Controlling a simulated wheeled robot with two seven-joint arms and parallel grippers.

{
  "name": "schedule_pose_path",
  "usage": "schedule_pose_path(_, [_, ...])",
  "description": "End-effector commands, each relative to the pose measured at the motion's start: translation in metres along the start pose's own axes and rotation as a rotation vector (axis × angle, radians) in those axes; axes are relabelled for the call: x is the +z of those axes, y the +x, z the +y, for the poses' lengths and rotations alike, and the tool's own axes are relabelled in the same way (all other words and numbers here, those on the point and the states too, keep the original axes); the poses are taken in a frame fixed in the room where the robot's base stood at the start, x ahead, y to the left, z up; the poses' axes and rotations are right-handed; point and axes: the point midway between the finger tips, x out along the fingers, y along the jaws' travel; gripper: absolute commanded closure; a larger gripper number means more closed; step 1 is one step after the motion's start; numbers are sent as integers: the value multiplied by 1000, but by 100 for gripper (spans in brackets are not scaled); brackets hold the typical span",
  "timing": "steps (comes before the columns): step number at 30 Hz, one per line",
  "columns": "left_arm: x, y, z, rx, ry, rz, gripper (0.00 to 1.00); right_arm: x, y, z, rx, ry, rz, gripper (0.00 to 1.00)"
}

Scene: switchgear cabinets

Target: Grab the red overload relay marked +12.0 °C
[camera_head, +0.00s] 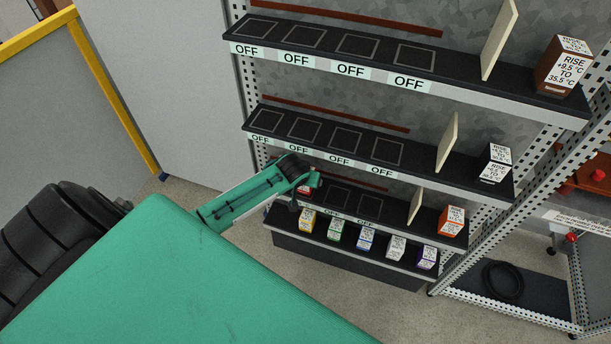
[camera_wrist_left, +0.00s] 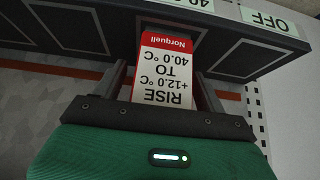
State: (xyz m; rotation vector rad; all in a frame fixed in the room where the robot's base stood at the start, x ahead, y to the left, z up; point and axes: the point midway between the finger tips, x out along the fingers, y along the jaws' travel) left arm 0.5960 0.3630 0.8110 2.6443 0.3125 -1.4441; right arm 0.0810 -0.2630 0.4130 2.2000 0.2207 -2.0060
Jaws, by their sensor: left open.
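The red relay (camera_wrist_left: 167,62) shows upside down in the left wrist view, its white label reading RISE +12.0 °C TO 40.0 °C under a red Norquell band. My left gripper (camera_wrist_left: 162,88) is open, with one finger on each side of the relay; I cannot tell whether they touch it. In the head view my left gripper (camera_head: 304,188) reaches the left end of the lowest shelf. It hides most of the red relay (camera_head: 304,191) there. My right gripper is in neither view.
Yellow (camera_head: 307,220), green (camera_head: 335,229), blue (camera_head: 365,239), white (camera_head: 396,246) and purple (camera_head: 427,257) relays stand along the lowest shelf's front. An orange relay (camera_head: 452,221) stands right of a divider (camera_head: 415,205). The middle shelf (camera_head: 430,178) hangs close above my gripper.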

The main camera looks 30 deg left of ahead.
Motion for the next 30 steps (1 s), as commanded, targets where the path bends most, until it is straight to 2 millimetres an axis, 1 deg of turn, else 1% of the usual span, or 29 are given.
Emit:
schedule_pose_path(4, [0,0,0,0,0,0,27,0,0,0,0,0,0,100])
schedule_pose_path(8, [0,0,0,0,0,0,53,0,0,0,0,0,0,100])
schedule_pose_path(9, [0,0,0,0,0,0,60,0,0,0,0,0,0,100])
schedule_pose_path(11, [0,0,0,0,0,0,72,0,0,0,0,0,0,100])
schedule_pose_path(12, [0,0,0,0,0,0,80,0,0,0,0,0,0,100])
schedule_pose_path(13, [-1,-1,0,0,0,1,82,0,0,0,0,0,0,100])
schedule_pose_path(14, [-1,-1,0,0,0,1,87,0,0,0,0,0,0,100])
schedule_pose_path(23, [-2,-3,0,0,0,1,87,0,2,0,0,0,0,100])
schedule_pose_path(26, [-6,-8,0,0,-1,2,87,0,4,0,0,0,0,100])
schedule_pose_path(30, [-15,-21,0,1,0,4,87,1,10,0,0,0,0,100])
